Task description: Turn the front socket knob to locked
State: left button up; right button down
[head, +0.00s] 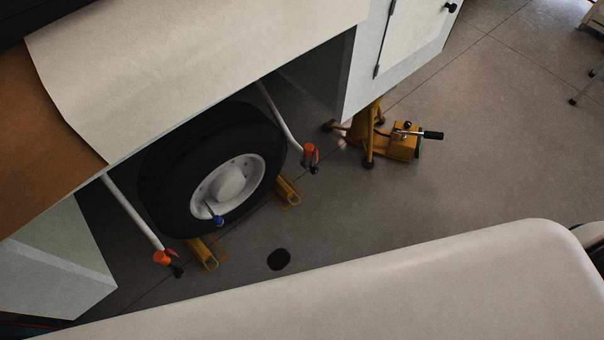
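Two white struts come down from under the aircraft body, one on each side of a black tyre with a white hub (228,182). Each strut ends in an orange socket with a small dark knob or lever: the left socket (161,258) and the right socket (309,151). The left knob (178,271) and the right knob (315,169) are too small to read as locked or unlocked. I cannot tell which one is the front socket. Neither of my grippers shows in the head view.
Yellow chocks (208,255) sit at the wheel. A yellow jack (402,147) with a black handle stands right of it. The cream and brown body (200,70) overhangs the wheel. A large pale rounded surface (400,285) fills the bottom. Grey floor between is mostly clear.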

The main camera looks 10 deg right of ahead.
aim_at(315, 170)
jog(key=l+u, duration=0.25)
jog(key=u, duration=0.25)
jog(key=l+u, duration=0.25)
jog(key=u, duration=0.25)
jog(key=l+u, duration=0.3)
jog(key=u, duration=0.15)
jog(key=l+u, duration=0.25)
jog(key=u, duration=0.25)
jog(key=k+j, duration=0.05)
